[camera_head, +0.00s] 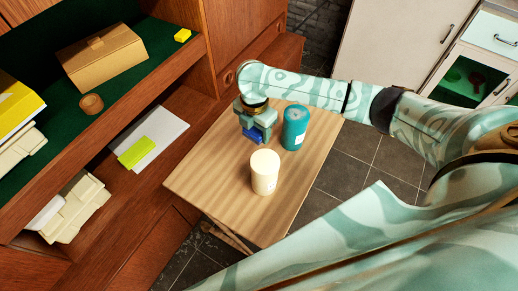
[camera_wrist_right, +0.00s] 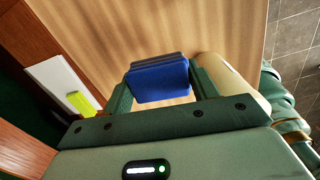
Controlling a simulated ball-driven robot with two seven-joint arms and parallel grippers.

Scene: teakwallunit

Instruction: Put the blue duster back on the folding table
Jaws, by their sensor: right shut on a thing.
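The blue duster (camera_head: 254,134) is held in my right gripper (camera_head: 257,128), over the far part of the folding table (camera_head: 215,165). In the right wrist view the duster (camera_wrist_right: 160,80) sits between the two fingers of my right gripper (camera_wrist_right: 160,90), with the wooden tabletop behind it. I cannot tell whether the duster touches the tabletop. A teal canister (camera_head: 294,128) stands just right of the gripper, and a cream canister (camera_head: 265,172) stands nearer on the table. My left gripper is not in view.
A wooden wall unit (camera_head: 190,85) stands left of the table, its green-lined shelf holding a cardboard box (camera_head: 102,57) and a small wooden bowl (camera_head: 91,103). A lower shelf holds a white folder (camera_head: 165,135) with a lime-green block (camera_head: 137,152). The table's near end is clear.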

